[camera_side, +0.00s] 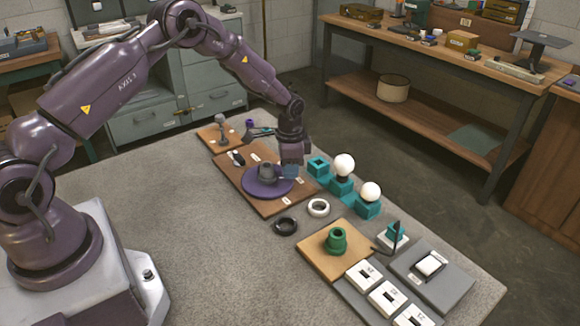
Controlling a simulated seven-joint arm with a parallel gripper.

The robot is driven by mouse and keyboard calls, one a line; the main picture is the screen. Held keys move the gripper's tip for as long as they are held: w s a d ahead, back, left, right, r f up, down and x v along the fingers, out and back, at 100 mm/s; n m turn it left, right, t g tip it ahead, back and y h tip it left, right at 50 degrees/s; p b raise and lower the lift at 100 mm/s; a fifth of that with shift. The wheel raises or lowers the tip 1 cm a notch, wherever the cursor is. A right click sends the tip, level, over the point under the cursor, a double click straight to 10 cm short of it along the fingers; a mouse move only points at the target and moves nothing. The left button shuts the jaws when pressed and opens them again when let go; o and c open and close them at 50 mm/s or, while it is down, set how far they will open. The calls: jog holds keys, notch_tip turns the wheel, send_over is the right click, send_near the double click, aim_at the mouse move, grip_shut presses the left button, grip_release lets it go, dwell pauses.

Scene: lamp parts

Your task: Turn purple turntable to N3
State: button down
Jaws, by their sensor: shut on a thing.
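The purple turntable (257,188) is a flat round disc on a brown board (232,176) in the middle of the table. A dark grey round part (266,173) stands at its middle. My gripper (290,173) points down at the right rim of the turntable, beside the grey part. It is shut at the rim, with the contact too small to see clearly. The N3 label cannot be read at this size; small white labels lie on the board.
Teal holders with white bulbs (344,164) stand close right of my gripper. A black ring (285,226) and a white ring (318,208) lie in front. A green part (337,240) stands on a tan board. The table's left front is clear.

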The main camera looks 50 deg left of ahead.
jog(key=c, duration=1.1)
grip_release()
notch_tip(320, 180, up, 13)
jog(key=shift+f, duration=0.1)
